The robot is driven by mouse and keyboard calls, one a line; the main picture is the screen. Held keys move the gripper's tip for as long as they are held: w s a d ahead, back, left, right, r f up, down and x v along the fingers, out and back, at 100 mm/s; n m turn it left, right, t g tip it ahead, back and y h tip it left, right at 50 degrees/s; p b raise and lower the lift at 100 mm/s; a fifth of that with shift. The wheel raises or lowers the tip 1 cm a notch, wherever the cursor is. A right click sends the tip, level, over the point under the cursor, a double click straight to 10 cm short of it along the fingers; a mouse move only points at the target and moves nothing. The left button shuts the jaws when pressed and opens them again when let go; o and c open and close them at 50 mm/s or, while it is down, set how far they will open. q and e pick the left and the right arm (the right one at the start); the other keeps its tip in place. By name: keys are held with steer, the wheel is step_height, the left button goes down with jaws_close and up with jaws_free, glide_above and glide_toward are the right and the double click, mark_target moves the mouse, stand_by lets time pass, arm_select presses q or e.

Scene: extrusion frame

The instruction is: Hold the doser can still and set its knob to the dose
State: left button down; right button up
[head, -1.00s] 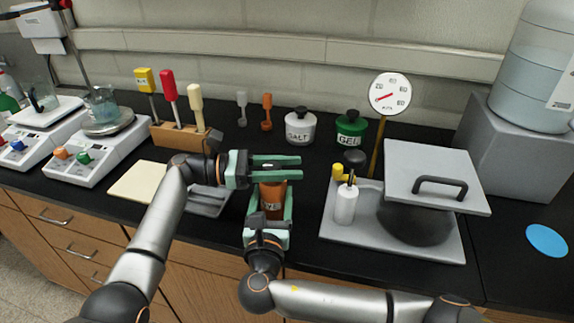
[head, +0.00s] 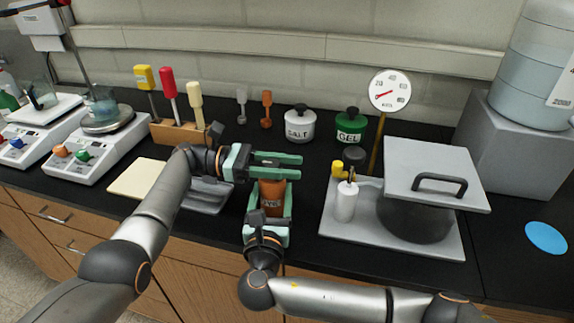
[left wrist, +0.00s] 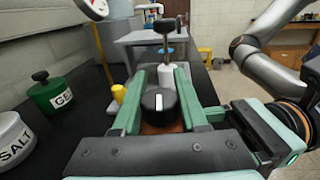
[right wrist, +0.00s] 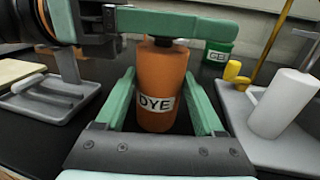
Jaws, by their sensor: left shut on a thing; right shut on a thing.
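The doser can is an orange-brown can labelled DYE (head: 272,197), upright on the black bench; it also shows in the right wrist view (right wrist: 160,82). My right gripper (head: 270,196) is shut around its body from the front, one finger on each side. The black knob with a white mark (left wrist: 158,102) is on top of the can in the left wrist view. My left gripper (left wrist: 159,88) is level above the can, its fingers on both sides of the knob and shut on it. The left fingers hide the knob in the head view.
A tray with a lidded pot (head: 418,220) and a white bottle (head: 346,202) stands to the right. Salt (head: 300,125) and gel (head: 351,127) jars stand behind. A grey holder (head: 210,197) and a cream pad (head: 138,180) lie to the left.

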arm_select(q)
steer(key=shift+f, duration=0.15)
steer(key=shift+c, duration=2.1)
jaws_free()
steer(key=shift+r, duration=0.2)
step_height(320, 180, up, 10)
steer(key=shift+a+f, duration=0.1)
steer(key=shift+f, duration=0.05)
